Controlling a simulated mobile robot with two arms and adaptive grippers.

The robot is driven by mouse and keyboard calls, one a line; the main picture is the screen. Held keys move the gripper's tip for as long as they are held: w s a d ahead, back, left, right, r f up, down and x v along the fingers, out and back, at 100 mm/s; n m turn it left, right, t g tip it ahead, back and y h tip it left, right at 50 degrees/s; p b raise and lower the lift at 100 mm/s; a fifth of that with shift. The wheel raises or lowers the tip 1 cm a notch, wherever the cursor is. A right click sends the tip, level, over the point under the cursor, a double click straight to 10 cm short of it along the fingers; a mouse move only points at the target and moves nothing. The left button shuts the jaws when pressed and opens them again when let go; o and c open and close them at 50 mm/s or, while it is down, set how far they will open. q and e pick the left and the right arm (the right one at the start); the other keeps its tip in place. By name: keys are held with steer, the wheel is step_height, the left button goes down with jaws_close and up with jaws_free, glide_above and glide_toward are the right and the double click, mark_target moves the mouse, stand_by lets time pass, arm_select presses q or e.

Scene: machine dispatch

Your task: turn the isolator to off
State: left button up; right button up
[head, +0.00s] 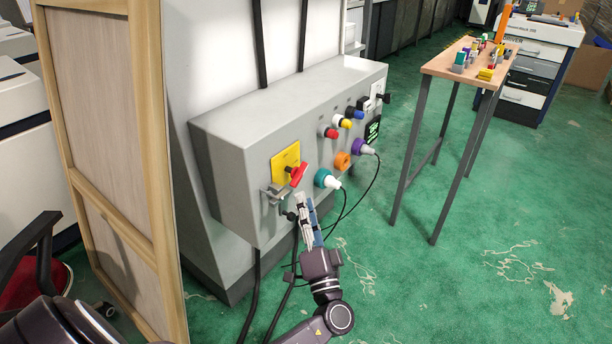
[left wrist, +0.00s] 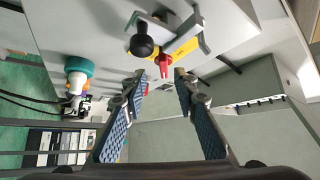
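The isolator is a red rotary handle (head: 298,174) on a yellow plate (head: 284,160), at the left end of the grey control box's front. In the left wrist view the red handle (left wrist: 163,62) shows just beyond the fingertips, near the middle of the gap. My left gripper (head: 305,203) is just below and in front of the handle, with its fingers pointing up at the box. In the left wrist view the left gripper (left wrist: 161,78) is open and empty, and no contact with the handle shows. My right gripper is not in view.
A metal bracket (head: 272,193) with a black knob (left wrist: 142,42) sits beside the yellow plate. A teal plug (head: 326,179) with a cable is right of the handle. Buttons and an orange socket (head: 343,161) are further right. A wooden table (head: 449,68) stands apart; green floor between is free.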

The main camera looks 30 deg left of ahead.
mark_target(300, 175)
arm_select(q)
steer(key=shift+y, duration=0.3)
steer(key=x, duration=0.5)
steer(key=p+x, duration=0.1)
steer(key=x, duration=0.2)
steer(key=shift+w+r, duration=0.3)
steer(key=shift+r, duration=0.15)
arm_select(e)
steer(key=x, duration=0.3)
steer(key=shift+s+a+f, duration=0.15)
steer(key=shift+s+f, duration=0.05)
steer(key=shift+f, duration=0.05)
arm_select(q)
steer(key=shift+f, duration=0.1)
jaws_close()
